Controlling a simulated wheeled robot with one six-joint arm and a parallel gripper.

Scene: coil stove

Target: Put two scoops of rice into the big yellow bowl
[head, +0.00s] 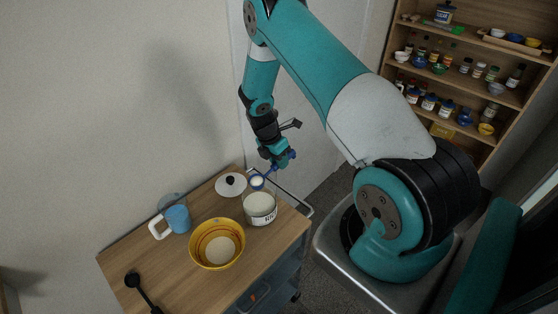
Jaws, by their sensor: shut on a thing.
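The big yellow bowl (200,232) stands on the wooden top of the cart, with a pale, round patch inside that looks like rice. A clear jar of white rice (260,208), with dark lettering on its front, stands to the right of and behind the bowl. My gripper (284,160) is above and behind the jar, shut on the handle of a blue scoop (257,182). The scoop's cup shows white inside, like rice. It appears just over the jar's back left rim; whether it touches the jar I cannot tell.
A white lid (231,186) with a dark knob lies left of the jar. A blue measuring jug (177,218) with a white handle stands left of the bowl. A black ladle (140,289) lies at the front left. Shelves (470,85) with bottles and bowls stand at right.

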